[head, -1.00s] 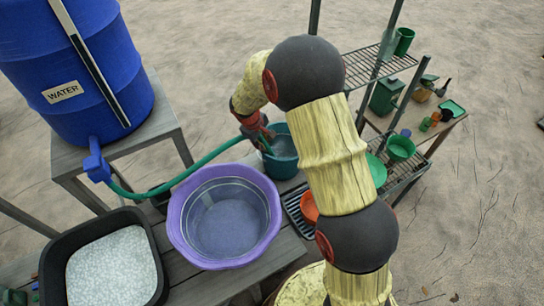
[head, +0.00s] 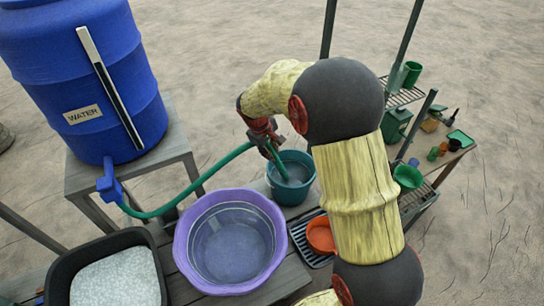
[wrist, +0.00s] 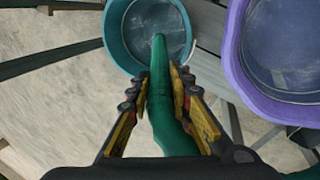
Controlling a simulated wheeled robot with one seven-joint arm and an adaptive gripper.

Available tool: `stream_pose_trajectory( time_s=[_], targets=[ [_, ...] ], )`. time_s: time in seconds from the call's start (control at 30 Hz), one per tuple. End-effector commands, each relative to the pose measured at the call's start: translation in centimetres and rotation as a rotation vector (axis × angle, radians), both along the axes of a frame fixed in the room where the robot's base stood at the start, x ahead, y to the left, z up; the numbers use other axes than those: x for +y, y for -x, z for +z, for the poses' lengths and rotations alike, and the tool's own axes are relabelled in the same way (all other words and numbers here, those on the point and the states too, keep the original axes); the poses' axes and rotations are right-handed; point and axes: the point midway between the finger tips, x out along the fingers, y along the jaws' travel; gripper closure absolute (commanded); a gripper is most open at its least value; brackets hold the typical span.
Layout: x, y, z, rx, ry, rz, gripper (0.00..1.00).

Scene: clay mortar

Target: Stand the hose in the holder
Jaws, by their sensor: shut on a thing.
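The green hose (head: 203,180) runs from the tap of the blue water barrel (head: 90,75) to my gripper (head: 268,142). In the wrist view my gripper (wrist: 160,82) is shut on the hose (wrist: 161,98) near its free end. That end points over the opening of the teal bucket (head: 291,199), whose rim also shows in the wrist view (wrist: 115,40). In the head view the end appears inside the bucket mouth; its depth cannot be told. I cannot make out a separate hose holder.
A purple basin (head: 181,240) stands just in front of the teal bucket. A black tub (head: 60,278) of white grains is at lower left. An orange bowl (head: 320,234) sits on a dark rack at right. Shelves with green pots stand farther right.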

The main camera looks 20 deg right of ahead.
Motion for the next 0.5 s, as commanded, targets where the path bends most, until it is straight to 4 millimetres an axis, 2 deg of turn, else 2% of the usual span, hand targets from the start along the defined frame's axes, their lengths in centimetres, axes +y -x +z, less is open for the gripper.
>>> stream_pose_trajectory(
  time_s=[0.1, 0.5],
  targets=[
    [0.4, 0.0, 1.7, -0.002, 0.000, 0.002, 1.00],
    [1.9, 0.3, 5.8, -0.002, 0.000, 0.001, 1.00]
  ],
)
